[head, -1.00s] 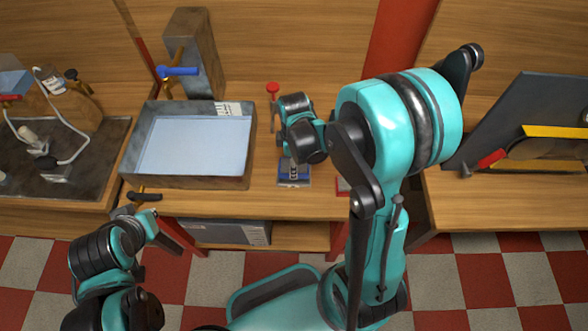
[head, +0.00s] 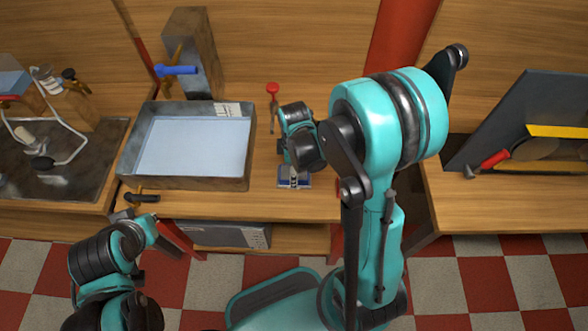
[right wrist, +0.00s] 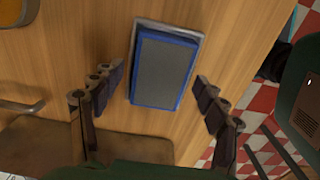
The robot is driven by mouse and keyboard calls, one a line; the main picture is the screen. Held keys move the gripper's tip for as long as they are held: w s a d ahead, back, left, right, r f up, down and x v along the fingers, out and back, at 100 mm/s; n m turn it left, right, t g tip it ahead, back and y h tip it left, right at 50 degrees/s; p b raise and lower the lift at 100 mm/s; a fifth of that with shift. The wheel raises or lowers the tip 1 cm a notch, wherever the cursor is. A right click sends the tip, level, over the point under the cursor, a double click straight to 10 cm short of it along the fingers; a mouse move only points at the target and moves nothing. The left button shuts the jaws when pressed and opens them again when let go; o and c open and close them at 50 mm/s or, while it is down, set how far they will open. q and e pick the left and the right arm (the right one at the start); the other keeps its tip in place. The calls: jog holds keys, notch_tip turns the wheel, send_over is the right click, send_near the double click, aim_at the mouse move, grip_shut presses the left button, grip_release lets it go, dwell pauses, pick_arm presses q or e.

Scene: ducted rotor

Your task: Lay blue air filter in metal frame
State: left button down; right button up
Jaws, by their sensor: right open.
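The blue air filter (right wrist: 162,69) is a rectangular block with blue edges and a grey face. In the right wrist view it lies flat over the light grey metal frame (right wrist: 196,42), whose border shows along the top and right; I cannot tell whether it is fully seated. In the head view the blue filter (head: 286,184) shows partly below my right wrist. My right gripper (right wrist: 158,78) is open, with a finger on either side of the filter and apart from it. My left gripper (head: 145,222) is at the bench's front left; its fingers are unclear.
A large grey tray (head: 183,184) with a pale blue inside stands left of the filter. A red-topped tool (head: 272,90) stands behind it, and a grey block with a blue handle (head: 178,70) is at the back left. A dark panel (head: 520,120) leans on the right bench.

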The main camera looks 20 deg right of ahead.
notch_tip(320, 180, up, 12)
jog(key=p, duration=0.4)
jog(key=s+a+r+m+t, duration=0.3)
jog(key=s+r+m+t, duration=0.4)
jog(key=r+m, duration=0.3)
jog(key=s+m, duration=0.1)
jog(key=m, duration=0.1)
jog(key=shift+m, duration=0.4)
notch_tip(320, 180, down, 2)
jog(key=shift+f+b, duration=0.2)
jog(key=shift+b, duration=0.8)
